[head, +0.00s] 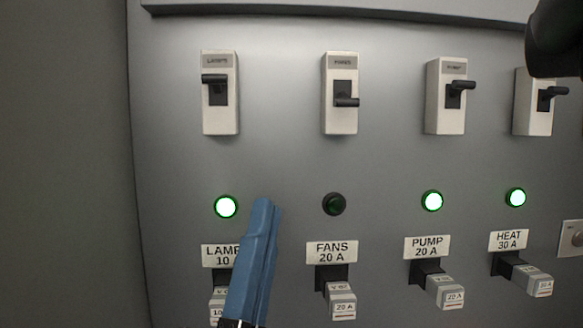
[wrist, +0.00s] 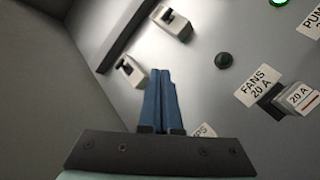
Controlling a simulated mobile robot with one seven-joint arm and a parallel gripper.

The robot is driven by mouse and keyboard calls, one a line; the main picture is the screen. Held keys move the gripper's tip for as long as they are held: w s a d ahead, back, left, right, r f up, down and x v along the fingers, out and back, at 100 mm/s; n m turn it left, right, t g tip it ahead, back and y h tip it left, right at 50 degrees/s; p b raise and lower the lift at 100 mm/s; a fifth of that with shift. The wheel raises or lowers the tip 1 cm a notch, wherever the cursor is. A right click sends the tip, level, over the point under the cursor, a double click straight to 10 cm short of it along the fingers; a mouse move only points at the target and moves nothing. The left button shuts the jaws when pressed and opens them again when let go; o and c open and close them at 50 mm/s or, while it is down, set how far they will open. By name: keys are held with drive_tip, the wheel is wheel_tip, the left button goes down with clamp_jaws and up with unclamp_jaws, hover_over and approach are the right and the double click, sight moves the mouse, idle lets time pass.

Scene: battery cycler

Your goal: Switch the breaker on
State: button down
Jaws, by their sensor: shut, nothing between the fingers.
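The FANS breaker (head: 340,115) is a pale switch whose black handle (head: 346,102) sits low in its slot. The round lamp (head: 334,204) below it is dark; it also shows in the wrist view (wrist: 223,60). The LAMPS, PUMP and HEAT breakers have their handles up, and their lamps glow green. My gripper (head: 265,204) has blue fingers shut together with nothing between them. In the head view its tips are between the LAMPS lamp and the FANS lamp, below the breakers. In the wrist view the fingers (wrist: 161,75) point toward the panel; any gap to it is unclear.
The LAMPS breaker (head: 221,120) is at left, the PUMP breaker (head: 445,117) and HEAT breaker (head: 533,118) at right. Fuse-like blocks, such as the FANS one (head: 341,301), jut out below the labels. A ledge (head: 330,12) runs along the top.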

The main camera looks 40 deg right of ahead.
sight(345, 99)
drive_tip(key=p+x, duration=0.5)
drive_tip(key=x, duration=0.4)
drive_tip(key=shift+s+r, duration=0.1)
drive_tip(key=shift+r, duration=0.05)
drive_tip(key=p, duration=0.1)
drive_tip(key=s+d+r+p, duration=0.1)
drive_tip(key=shift+s+d+r+p, duration=0.2)
drive_tip(key=shift+d+p, duration=0.1)
drive_tip(key=shift+s+d+r+p, duration=0.15)
drive_tip(key=shift+s+d+p, duration=0.2)
drive_tip(key=shift+s, duration=0.2)
